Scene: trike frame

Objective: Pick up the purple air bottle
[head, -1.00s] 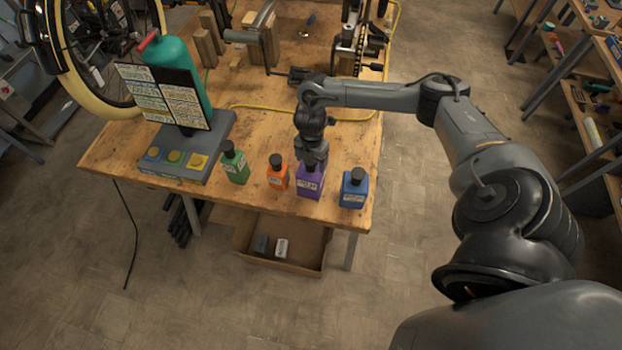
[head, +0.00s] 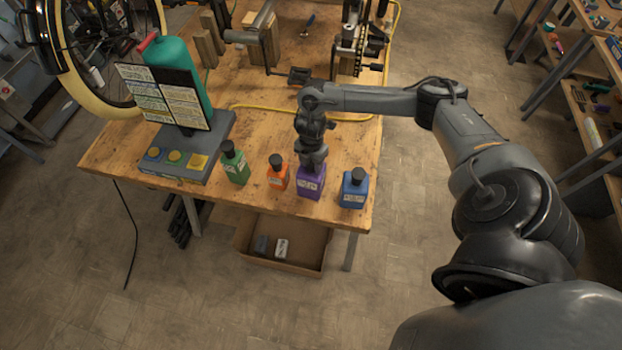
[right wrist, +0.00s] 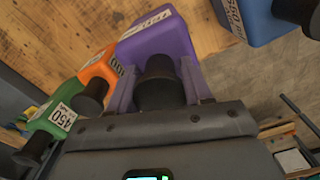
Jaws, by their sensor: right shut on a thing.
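The purple air bottle (head: 311,184) stands on the wooden table near its front edge, between the orange bottle and the blue bottle. My right gripper (head: 312,163) comes down over it from above and is shut on its upper part. In the right wrist view the purple bottle (right wrist: 158,42) sits between the two fingers (right wrist: 158,85), with its black cap toward the palm. The cap is hidden by the gripper in the head view. My left gripper is not in view.
An orange bottle (head: 277,175) and a green bottle (head: 235,165) stand to the left, a blue bottle (head: 353,190) close to the right. A grey stand with coloured buttons (head: 187,148) is at the left. An open cardboard box (head: 290,265) sits below the table edge.

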